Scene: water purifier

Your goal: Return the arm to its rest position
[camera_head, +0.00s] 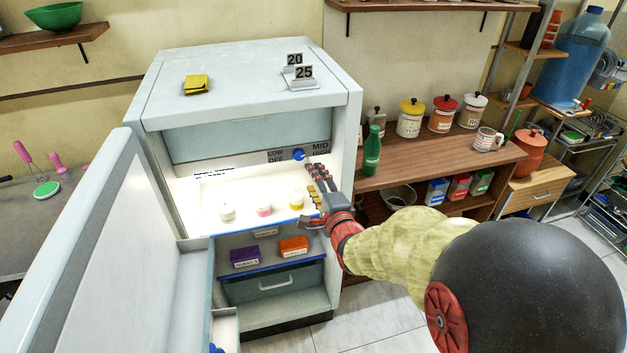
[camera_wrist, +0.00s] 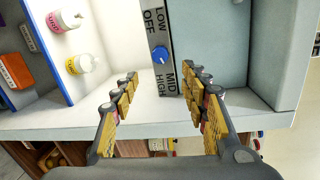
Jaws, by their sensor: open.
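My gripper (camera_head: 318,193) is at the right side of the open refrigerator (camera_head: 150,90), in front of its lit interior. In the wrist view my gripper (camera_wrist: 168,90) has its two fingers apart with nothing between them. A blue dial (camera_wrist: 160,54) with LOW, OFF, MID and HIGH labels lies beyond the fingertips. In the head view the blue dial (camera_head: 298,155) is just above the fingers, apart from them. My arm reaches in from the right, over the floor.
The refrigerator door (camera_head: 85,250) stands open at left. Small jars (camera_head: 227,211) stand on the upper shelf, with a purple box (camera_head: 245,257) and an orange box (camera_head: 293,246) below. A wooden shelf (camera_head: 440,158) with canisters and a green bottle (camera_head: 372,150) is at right.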

